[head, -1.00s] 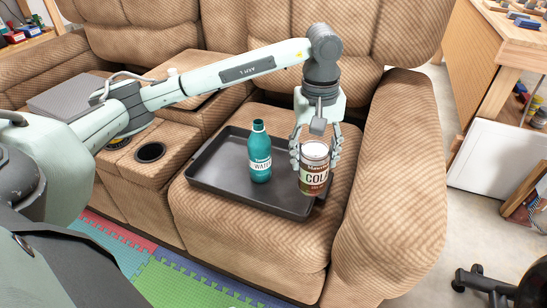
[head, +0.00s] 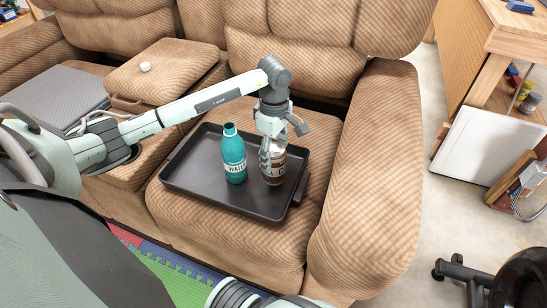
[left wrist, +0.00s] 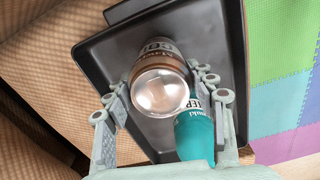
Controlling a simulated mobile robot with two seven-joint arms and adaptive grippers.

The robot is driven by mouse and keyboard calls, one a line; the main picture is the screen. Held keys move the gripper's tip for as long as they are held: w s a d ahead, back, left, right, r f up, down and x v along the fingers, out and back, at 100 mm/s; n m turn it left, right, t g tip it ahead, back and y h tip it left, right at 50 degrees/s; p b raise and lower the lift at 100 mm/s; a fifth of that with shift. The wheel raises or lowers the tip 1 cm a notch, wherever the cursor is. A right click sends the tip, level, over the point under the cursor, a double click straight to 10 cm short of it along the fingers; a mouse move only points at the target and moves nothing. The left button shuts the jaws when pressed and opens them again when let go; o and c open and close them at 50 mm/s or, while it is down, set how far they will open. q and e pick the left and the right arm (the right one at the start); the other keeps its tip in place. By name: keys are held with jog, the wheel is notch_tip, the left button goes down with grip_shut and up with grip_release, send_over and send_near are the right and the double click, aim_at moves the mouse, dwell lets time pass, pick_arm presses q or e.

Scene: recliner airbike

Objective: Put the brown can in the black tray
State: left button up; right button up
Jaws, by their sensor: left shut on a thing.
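The brown can (head: 274,172) is upright, within the tray's outline near its right end. My left gripper (head: 266,156) is shut on it from above. In the left wrist view the can's silver top (left wrist: 160,92) lies between the fingers of my left gripper (left wrist: 163,88). The black tray (head: 190,183) lies flat on the sofa seat; it also shows in the left wrist view (left wrist: 93,62). I cannot tell whether the can's base touches the tray floor.
A teal water bottle (head: 233,158) stands in the tray just left of the can; in the left wrist view the bottle (left wrist: 195,138) is close beside it. The padded armrest (head: 372,170) rises right of the tray. The tray's left part is free.

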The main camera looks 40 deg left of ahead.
pick_arm(q)
jog(key=shift+f, duration=0.95)
jog(key=shift+w+f, duration=0.1)
jog(key=shift+f, duration=0.05)
pick_arm(e)
jog(key=shift+f, duration=0.1)
pick_arm(q)
jog(key=o, duration=1.5)
pick_arm(e)
jog(key=shift+r, duration=0.4)
jog(key=shift+w+r, duration=0.1)
pick_arm(q)
notch_tip(320, 180, up, 2)
jog(key=shift+r, duration=0.25)
notch_tip(320, 180, up, 10)
jog(key=shift+f, duration=0.1)
